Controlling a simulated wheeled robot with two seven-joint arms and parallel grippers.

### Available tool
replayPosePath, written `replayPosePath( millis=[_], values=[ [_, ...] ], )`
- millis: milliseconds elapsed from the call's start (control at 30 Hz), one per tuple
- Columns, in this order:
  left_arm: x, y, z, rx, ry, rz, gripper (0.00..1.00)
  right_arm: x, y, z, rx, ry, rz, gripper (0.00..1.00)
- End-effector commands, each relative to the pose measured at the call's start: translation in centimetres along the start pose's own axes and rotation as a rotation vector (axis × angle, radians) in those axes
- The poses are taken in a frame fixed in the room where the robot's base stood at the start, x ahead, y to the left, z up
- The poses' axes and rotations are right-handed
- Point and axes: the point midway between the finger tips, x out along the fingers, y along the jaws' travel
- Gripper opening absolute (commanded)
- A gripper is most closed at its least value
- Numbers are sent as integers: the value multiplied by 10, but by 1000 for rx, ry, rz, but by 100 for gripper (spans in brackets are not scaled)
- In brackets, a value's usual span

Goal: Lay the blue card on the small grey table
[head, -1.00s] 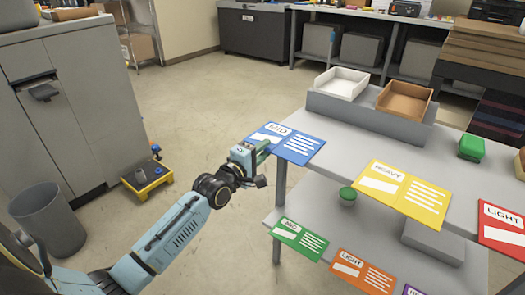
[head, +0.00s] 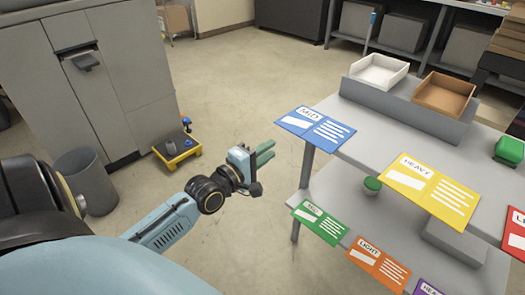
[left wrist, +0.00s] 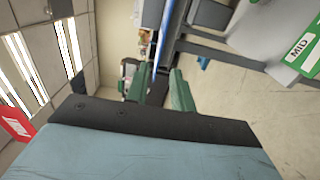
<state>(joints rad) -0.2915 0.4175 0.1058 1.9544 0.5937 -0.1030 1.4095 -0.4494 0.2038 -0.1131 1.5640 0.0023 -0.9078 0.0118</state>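The blue card (head: 315,128), marked MID, is at the left corner of a grey two-level stand's upper level (head: 375,155), sticking out past its edge. In the left wrist view, a thin blue strip (left wrist: 156,45) beyond the fingers looks like this card edge-on. My left gripper (head: 264,154) is left of the card and apart from it. Its green fingers are spread with nothing between them; they also show in the left wrist view (left wrist: 158,88). My right gripper is not in view. I cannot pick out a separate small grey table.
A yellow card (head: 430,190) is on the upper front edge; green (head: 320,222) and orange (head: 377,263) cards are on the lower edge. White (head: 378,72) and brown (head: 445,95) trays stand behind. Open floor lies between.

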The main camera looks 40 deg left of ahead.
Motion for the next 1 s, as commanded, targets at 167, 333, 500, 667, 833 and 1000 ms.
replayPosePath(
  millis=[167, 333, 500, 667, 833, 1000],
  values=[
    [-12, 1, 0, 0, 0, 0, 24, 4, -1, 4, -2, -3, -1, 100],
    [-14, -9, 1, 29, 0, -27, 24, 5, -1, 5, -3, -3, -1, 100],
    [-31, -95, 14, 315, -45, -277, 24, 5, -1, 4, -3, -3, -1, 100],
    [-90, -222, 39, 781, -274, -661, 24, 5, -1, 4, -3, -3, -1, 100],
    [-176, -316, 63, 1191, -670, -954, 24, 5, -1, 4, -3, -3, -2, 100],
    [-236, -357, 76, 1404, -989, -1075, 24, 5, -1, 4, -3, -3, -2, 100]
  ],
)
